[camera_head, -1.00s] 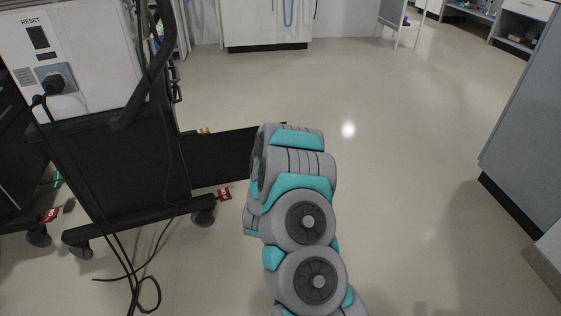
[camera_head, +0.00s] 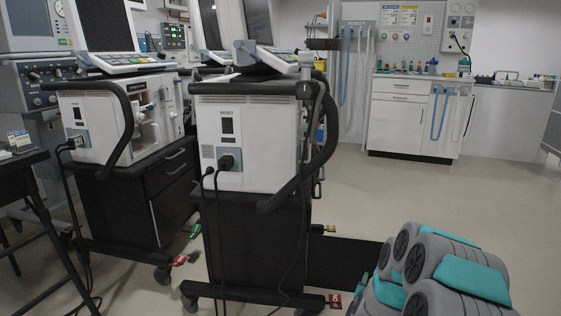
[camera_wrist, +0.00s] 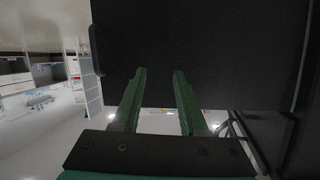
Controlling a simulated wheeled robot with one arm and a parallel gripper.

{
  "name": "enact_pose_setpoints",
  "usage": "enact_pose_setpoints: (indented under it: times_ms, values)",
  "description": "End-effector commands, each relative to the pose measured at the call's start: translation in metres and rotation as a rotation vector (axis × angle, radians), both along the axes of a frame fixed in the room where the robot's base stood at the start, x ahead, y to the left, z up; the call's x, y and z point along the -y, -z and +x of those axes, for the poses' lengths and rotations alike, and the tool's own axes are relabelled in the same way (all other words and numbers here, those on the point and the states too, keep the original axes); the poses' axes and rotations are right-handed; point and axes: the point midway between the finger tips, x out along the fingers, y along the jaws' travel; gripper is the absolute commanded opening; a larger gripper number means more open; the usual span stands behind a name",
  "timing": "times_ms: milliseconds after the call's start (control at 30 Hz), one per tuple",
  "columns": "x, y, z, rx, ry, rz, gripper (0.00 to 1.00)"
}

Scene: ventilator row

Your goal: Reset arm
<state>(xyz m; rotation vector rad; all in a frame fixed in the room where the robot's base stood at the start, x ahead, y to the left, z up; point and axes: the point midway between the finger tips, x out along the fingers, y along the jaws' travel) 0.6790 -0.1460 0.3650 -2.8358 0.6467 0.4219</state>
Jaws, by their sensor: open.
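My gripper (camera_wrist: 160,72) shows in the wrist view with its two green fingers apart and nothing between them. A large dark panel (camera_wrist: 200,45) fills the view beyond the fingertips; I cannot tell whether they touch it. In the head view, my grey and teal arm is folded at the lower right, and my gripper is hidden there.
A second ventilator (camera_head: 105,125) on a black cart stands to the left. A dark table (camera_head: 22,165) is at the left edge. White cabinets (camera_head: 412,125) line the back wall. Cords hang beside the carts. Open floor (camera_head: 440,190) lies behind and right of my arm.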

Motion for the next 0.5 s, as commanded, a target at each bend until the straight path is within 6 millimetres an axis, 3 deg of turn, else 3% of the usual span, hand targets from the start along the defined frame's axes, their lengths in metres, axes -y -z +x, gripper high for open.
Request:
enact_pose_setpoints:
  times_ms: [33,267,500]
  values:
    - [-0.015,-0.016,0.001,-0.027,-0.04,0.032,0.42]
    - [-0.088,-0.055,-0.027,-0.228,-0.232,0.159,0.42]
    - [-0.145,-0.095,-0.095,-0.469,-0.402,0.223,0.42]
